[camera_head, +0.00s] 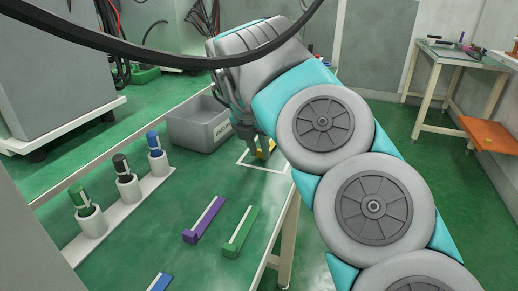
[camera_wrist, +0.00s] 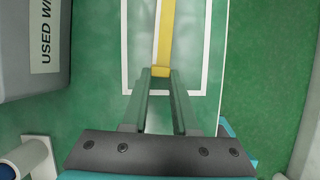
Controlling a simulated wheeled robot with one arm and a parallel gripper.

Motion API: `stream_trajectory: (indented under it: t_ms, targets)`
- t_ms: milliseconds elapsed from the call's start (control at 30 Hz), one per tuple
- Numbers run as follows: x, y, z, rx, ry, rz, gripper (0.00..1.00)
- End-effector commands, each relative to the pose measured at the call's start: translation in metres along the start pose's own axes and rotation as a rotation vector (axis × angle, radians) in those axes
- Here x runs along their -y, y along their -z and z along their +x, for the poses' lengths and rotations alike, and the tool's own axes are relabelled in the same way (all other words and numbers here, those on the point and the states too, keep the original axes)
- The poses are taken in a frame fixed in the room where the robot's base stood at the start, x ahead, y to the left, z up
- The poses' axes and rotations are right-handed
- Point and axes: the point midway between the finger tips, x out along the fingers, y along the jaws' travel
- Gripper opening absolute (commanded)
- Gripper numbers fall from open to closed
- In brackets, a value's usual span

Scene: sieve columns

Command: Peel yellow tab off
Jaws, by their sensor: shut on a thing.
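The yellow piece (camera_wrist: 166,30) lies inside a white outlined rectangle (camera_wrist: 125,50) on the green table, with a pale strip along its left side. Its near yellow end, the tab (camera_wrist: 161,71), sits between my fingertips. My gripper (camera_wrist: 161,76) points down at the table and is shut on this yellow end. In the head view my gripper (camera_head: 257,148) hides part of the yellow piece (camera_head: 267,147). I cannot tell whether the tab is lifted from the piece.
A grey bin (camera_head: 202,126), labelled "USED WI…" in the wrist view, stands left of the rectangle. Purple (camera_head: 204,222) and green (camera_head: 240,232) bars with white strips and a blue one (camera_head: 160,282) lie nearer. A white rack (camera_head: 120,213) holds green, black and blue-capped markers at left.

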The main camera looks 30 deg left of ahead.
Motion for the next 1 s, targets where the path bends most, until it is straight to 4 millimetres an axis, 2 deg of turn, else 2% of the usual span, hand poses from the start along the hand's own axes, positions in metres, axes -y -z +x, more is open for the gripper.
stream_trajectory:
  t_ms: [567, 1000]
  targets:
    - [0.000, -0.001, -0.001, 0.000, 0.000, 0.001, 0.00]
    - [0.000, -0.008, -0.019, -0.001, 0.000, 0.002, 0.00]
